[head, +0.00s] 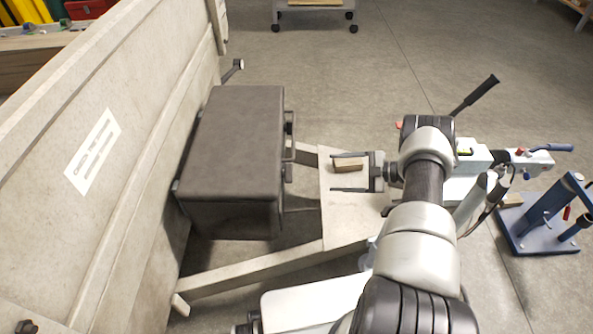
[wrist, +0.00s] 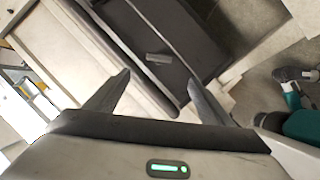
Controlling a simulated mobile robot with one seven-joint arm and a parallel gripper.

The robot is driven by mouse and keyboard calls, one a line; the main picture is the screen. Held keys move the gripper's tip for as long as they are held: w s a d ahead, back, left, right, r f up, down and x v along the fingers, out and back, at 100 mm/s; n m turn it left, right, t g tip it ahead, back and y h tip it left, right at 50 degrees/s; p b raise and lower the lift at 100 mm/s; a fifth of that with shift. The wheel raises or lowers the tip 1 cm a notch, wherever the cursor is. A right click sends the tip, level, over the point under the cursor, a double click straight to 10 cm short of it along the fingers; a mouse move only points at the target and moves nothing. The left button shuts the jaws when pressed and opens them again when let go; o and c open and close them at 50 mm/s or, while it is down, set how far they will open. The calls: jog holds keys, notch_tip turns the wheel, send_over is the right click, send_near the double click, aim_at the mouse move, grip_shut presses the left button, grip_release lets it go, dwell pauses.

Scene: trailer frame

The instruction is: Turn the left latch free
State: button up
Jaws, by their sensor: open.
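The dark grey box (head: 235,150) sits on the trailer frame, against the trailer's board wall. Two small dark latches show on its right side, one farther back (head: 290,122) and one nearer the front (head: 288,172). I cannot tell which is the left one. My gripper (head: 335,173) is open and empty, right of the box, its fingers pointing at that side and apart from it. In the wrist view my gripper (wrist: 158,84) has its fingers spread, and one grey latch handle (wrist: 158,58) shows on the dark box face (wrist: 180,30) beyond and between them.
A brown block (head: 349,164) lies on the pale frame plate (head: 345,215) under my fingers. Pale frame beams (head: 250,270) run beside the box. A blue stand (head: 545,225) is at the far right. A wheeled cart (head: 315,12) stands at the back; the floor between is open.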

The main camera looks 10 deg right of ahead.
aim_at(287, 173)
jog(key=b+x, duration=0.1)
jog(key=x, duration=1.4)
jog(key=shift+w+a+f+b, duration=0.15)
jog(key=shift+a+f+b, duration=0.05)
jog(key=shift+a+b, duration=0.15)
jog(key=c, duration=1)
jog(key=shift+c, duration=0.2)
